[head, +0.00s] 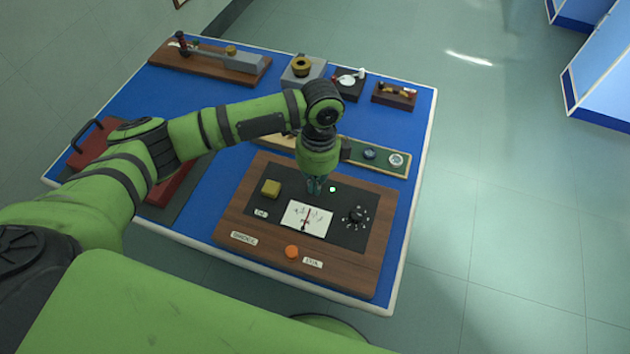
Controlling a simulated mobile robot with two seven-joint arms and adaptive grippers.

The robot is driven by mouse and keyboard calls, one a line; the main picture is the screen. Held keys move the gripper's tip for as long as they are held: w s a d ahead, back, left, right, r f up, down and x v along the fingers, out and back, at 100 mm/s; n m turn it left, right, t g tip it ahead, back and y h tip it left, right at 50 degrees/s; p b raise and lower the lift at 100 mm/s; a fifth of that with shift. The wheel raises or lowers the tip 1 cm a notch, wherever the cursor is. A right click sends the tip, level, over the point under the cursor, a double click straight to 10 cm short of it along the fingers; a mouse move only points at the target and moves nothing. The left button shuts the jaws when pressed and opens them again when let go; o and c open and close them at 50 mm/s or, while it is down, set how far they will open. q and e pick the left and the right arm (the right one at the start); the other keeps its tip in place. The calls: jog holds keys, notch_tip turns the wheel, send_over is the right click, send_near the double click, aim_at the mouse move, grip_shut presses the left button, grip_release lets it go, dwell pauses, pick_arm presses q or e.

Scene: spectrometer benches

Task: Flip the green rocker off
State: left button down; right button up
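A wooden panel (230,222) with a dark faceplate (340,236) lies on the blue bench. My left arm reaches over it, and my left gripper (315,187) points down at the faceplate's upper middle, above the meter. The gripper is small and dark here, and I cannot tell whether its fingers are apart or touching the panel. I cannot make out a green rocker; the gripper may cover it. A small pale green-white lamp (332,189) shows just right of the fingertips. My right gripper is out of view.
The faceplate carries a yellow block (271,187), a white needle meter (307,218) and a black dial (355,215). An orange button (291,252) sits on the wood in front. A green strip (380,164) lies behind the panel. Several instruments stand along the bench's far edge.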

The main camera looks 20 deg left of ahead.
pick_arm(q)
jog(key=shift+f, duration=0.5)
jog(key=shift+s+f+t+p, duration=0.25)
jog(key=shift+t+p, duration=0.15)
jog(key=shift+p, duration=0.1)
jog(key=shift+w+r+p, duration=0.1)
jog(key=shift+r+p, duration=0.7)
jog(key=shift+p, duration=0.15)
